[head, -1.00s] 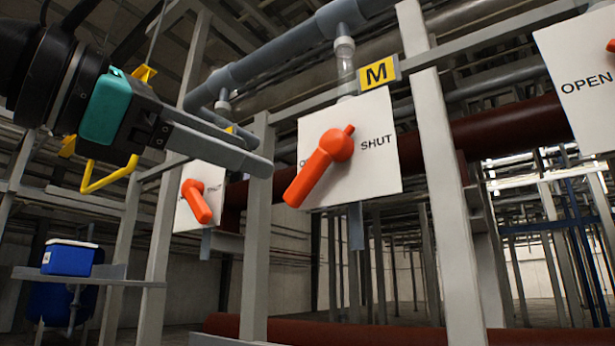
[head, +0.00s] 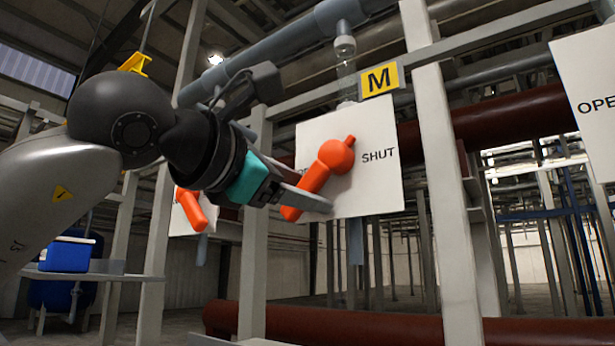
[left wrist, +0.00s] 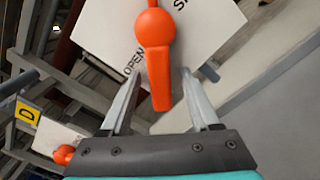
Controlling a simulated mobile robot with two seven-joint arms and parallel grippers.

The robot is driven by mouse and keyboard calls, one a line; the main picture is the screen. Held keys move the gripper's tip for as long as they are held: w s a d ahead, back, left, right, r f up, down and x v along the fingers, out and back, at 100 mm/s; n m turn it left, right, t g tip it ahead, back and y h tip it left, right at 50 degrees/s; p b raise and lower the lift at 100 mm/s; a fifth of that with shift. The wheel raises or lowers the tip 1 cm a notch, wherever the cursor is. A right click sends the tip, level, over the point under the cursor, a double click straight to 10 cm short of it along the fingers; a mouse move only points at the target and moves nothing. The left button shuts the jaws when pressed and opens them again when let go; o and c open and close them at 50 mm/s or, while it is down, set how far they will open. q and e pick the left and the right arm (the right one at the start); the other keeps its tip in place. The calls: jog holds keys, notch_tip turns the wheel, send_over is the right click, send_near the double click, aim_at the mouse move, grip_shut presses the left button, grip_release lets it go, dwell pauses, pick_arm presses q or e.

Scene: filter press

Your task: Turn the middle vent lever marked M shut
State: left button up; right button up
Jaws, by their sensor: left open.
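The middle vent lever (head: 335,155) is orange, on a white plate (head: 378,190) under a yellow M sign (head: 380,79). Its handle slants down and left, toward the mostly hidden OPEN word; SHUT is on the right. My left gripper (head: 300,203) is at the handle's lower end in the head view. In the left wrist view the lever (left wrist: 156,45) hangs with its handle end between the two open fingers (left wrist: 155,105), with gaps on both sides. OPEN shows beside it there. My right gripper is not in view.
Another orange lever (head: 192,210) is at the left behind my arm, and a plate (head: 590,90) marked OPEN is at the right edge. Grey posts (head: 445,180) flank the middle plate. A blue box (head: 67,253) stands on a shelf at the lower left.

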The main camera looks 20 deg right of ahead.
pick_arm(q)
jog(key=shift+w+d, duration=0.45)
jog(key=shift+d, duration=0.15)
jog(key=shift+c, duration=0.4)
grip_shut()
dwell(0.7)
